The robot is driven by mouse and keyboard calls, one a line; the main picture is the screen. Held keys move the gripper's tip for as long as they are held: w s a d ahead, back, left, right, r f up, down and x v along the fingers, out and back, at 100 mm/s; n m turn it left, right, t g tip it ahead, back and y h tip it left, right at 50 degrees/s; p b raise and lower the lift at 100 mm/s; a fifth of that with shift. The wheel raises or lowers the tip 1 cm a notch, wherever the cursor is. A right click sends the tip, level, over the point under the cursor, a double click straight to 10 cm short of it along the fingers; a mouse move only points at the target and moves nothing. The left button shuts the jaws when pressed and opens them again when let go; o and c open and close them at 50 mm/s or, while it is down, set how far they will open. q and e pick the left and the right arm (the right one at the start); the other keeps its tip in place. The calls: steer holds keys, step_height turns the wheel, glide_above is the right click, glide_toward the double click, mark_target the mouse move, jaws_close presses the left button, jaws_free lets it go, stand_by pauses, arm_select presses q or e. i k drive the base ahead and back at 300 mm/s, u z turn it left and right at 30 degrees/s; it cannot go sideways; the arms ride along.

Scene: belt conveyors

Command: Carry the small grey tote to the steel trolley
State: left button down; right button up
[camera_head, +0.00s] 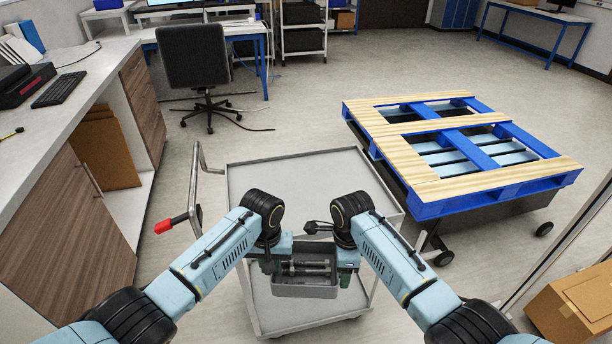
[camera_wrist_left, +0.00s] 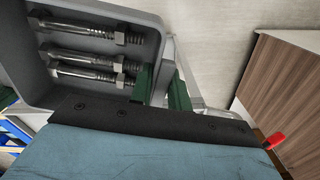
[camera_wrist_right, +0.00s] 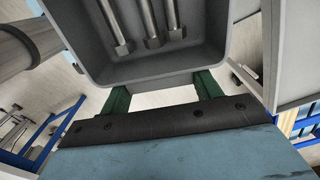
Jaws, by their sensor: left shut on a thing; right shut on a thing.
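The small grey tote (camera_head: 306,292) holds several steel bolts and is level between my two grippers. My left gripper (camera_head: 268,264) is shut on the tote's left end, and my right gripper (camera_head: 345,266) is shut on its right end. The tote's wall shows beside the green fingers in the left wrist view (camera_wrist_left: 152,40) and in the right wrist view (camera_wrist_right: 150,68). The steel trolley (camera_head: 300,172) stands directly ahead, with a bare top shelf and a lower shelf. The tote is at its near side; I cannot tell its exact height against the top shelf.
A blue and wood pallet (camera_head: 440,185) on a wheeled stand is close to the trolley's right. A counter (camera_head: 75,110) with a keyboard runs along the left. A black chair (camera_head: 195,60) stands behind. A cardboard box (camera_head: 575,308) lies at the lower right.

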mark_target(306, 189)
steer(key=i, duration=1.25)
